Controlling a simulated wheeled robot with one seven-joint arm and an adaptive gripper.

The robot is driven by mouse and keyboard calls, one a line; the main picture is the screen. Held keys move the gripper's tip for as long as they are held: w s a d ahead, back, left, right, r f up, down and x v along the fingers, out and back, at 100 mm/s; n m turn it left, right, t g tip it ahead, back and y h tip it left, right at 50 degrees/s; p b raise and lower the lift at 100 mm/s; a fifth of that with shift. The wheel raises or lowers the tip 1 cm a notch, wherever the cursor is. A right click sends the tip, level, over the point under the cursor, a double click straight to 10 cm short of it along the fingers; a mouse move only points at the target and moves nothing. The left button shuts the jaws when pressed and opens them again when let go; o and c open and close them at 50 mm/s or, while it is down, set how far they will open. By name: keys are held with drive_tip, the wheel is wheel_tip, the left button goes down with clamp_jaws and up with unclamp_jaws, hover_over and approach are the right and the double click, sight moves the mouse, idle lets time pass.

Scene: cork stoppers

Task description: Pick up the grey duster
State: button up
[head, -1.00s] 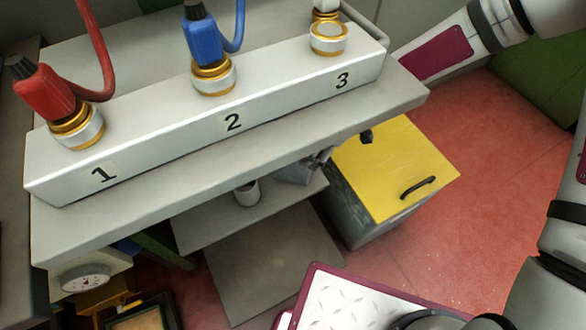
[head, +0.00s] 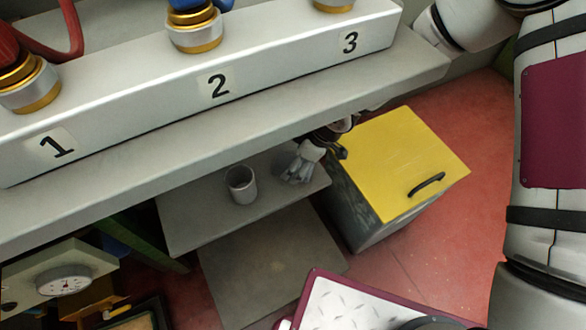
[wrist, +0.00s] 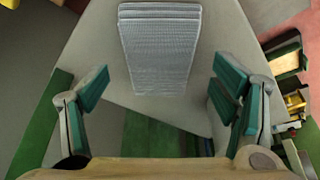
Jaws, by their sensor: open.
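The grey duster (wrist: 158,50) shows in the wrist view as a flat, woven-looking grey piece with layered folds along its top edge. It lies on a pale grey surface. My gripper (wrist: 160,88) has its two green-padded fingers spread wide. The duster lies ahead of them and between their lines, with nothing held. In the head view my gripper (head: 296,174) is low over the grey shelf, under the bench edge. A darker grey patch beside it may be the duster, but the gripper hides part of it.
A grey cup (head: 241,186) stands on the lower shelf (head: 190,215) left of my gripper. The bench (head: 300,118) with the numbered block overhangs the shelf. A yellow-topped cabinet (head: 395,160) stands close on the right. A dial scale (head: 65,285) is at lower left.

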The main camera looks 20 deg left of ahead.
drive_tip(key=shift+x, duration=0.85)
drive_tip(key=c, duration=1.2)
drive_tip(key=shift+r, duration=0.15)
drive_tip(key=shift+d+r, duration=0.1)
drive_tip(key=shift+r, duration=0.4)
drive_tip(key=p+v, duration=0.2)
drive_tip(key=shift+r, duration=0.4)
drive_tip(key=d+p, duration=0.1)
drive_tip(key=d, duration=0.4)
drive_tip(key=d+p, duration=0.2)
drive_tip(key=d, duration=0.4)
drive_tip(key=w+d+p, duration=0.1)
drive_tip(key=d, duration=0.5)
drive_tip(key=shift+f, duration=0.2)
